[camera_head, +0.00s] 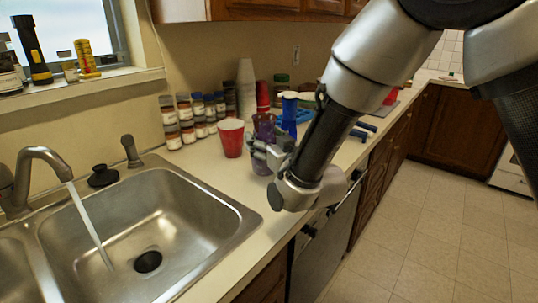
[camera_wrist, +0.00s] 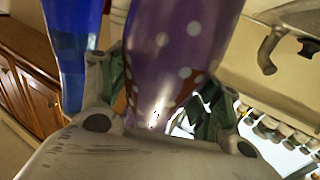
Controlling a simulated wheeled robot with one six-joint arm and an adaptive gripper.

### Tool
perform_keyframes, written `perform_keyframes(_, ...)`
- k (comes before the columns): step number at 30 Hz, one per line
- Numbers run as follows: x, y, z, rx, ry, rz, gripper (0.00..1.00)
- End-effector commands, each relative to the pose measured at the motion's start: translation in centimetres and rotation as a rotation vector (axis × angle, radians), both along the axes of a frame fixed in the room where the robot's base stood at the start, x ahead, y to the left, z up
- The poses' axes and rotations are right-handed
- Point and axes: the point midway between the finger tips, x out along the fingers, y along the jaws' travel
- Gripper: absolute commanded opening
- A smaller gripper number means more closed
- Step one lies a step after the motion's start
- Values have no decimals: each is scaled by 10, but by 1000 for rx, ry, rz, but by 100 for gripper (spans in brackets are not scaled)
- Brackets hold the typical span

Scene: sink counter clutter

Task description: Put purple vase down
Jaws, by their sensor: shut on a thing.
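The purple vase (camera_head: 264,126) has pale dots and stands out above my gripper (camera_head: 262,152) in the head view. In the wrist view the vase (camera_wrist: 175,55) fills the middle, between the two fingers of my gripper (camera_wrist: 160,108). The gripper is shut on the vase. The vase is over or on the counter (camera_head: 207,164), right of the red cup. Its base is partly hidden by the gripper, so I cannot tell whether it touches the counter.
A red cup (camera_head: 231,138) stands just left of the vase. Blue items (camera_head: 290,110) stand close behind it on the right. Several spice jars (camera_head: 187,118) line the wall. The sink (camera_head: 140,235) with running water is at front left. Bare counter lies between sink and cup.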

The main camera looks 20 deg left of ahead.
Motion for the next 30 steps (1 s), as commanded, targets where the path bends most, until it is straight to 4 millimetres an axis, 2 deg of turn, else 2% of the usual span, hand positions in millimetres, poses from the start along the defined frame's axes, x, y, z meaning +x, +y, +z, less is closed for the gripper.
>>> perform_keyframes(3,0,0,-22,-4,1,0,28)
perform_keyframes(6,0,0,-33,-1,0,0,28)
perform_keyframes(18,0,0,-38,0,0,0,28)
perform_keyframes(19,0,0,-38,-1,1,0,67)
perform_keyframes(22,0,0,-38,-1,1,0,85)
perform_keyframes(30,0,0,-38,-1,1,0,85)
